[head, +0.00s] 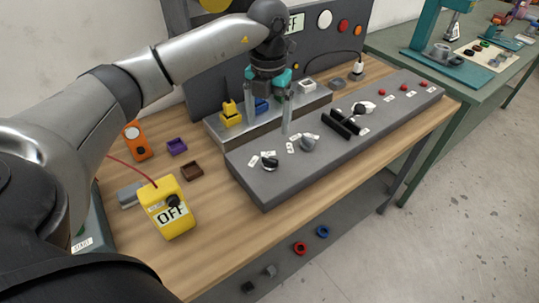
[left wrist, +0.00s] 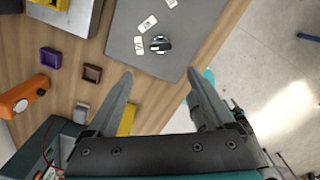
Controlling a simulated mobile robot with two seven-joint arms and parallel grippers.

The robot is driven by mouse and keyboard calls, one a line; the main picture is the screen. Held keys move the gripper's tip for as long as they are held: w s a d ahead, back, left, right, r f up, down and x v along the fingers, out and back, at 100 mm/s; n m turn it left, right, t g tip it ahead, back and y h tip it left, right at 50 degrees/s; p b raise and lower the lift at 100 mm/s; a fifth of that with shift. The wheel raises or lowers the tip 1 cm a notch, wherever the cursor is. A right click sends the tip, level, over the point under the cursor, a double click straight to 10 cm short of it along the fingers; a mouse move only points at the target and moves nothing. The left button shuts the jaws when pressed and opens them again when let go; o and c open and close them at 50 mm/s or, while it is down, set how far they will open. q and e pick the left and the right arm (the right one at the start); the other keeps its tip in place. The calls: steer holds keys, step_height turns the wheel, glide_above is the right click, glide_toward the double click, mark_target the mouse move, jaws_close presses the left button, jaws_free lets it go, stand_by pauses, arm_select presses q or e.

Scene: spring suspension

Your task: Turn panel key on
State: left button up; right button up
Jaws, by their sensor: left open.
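A grey sloped panel (head: 345,135) lies on the wooden bench. At its left end is a small round switch (head: 270,162) with a dark and silver top and white tags beside it; I cannot tell whether it is the panel key, or its on/off setting. This switch also shows in the left wrist view (left wrist: 160,44), just beyond the fingertips. A second, grey knob (head: 308,143) sits further right. My left gripper (head: 268,115) is open and empty, pointing down above the panel's back-left part. It also shows in the left wrist view (left wrist: 160,78). My right gripper is not in view.
A metal block with yellow and blue parts (head: 231,114) stands behind the panel. A black T-shaped lever (head: 341,123) rises mid-panel. A yellow box (head: 168,208) reading OFF, a purple tray (head: 177,146) and a brown tray (head: 192,170) are at left.

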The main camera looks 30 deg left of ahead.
mark_target(269, 160)
arm_select(q)
step_height(269, 160, down, 12)
steer(key=shift+d+f, duration=0.1)
steer(key=shift+f, duration=0.05)
stand_by(0.3)
steer(key=c, duration=1.4)
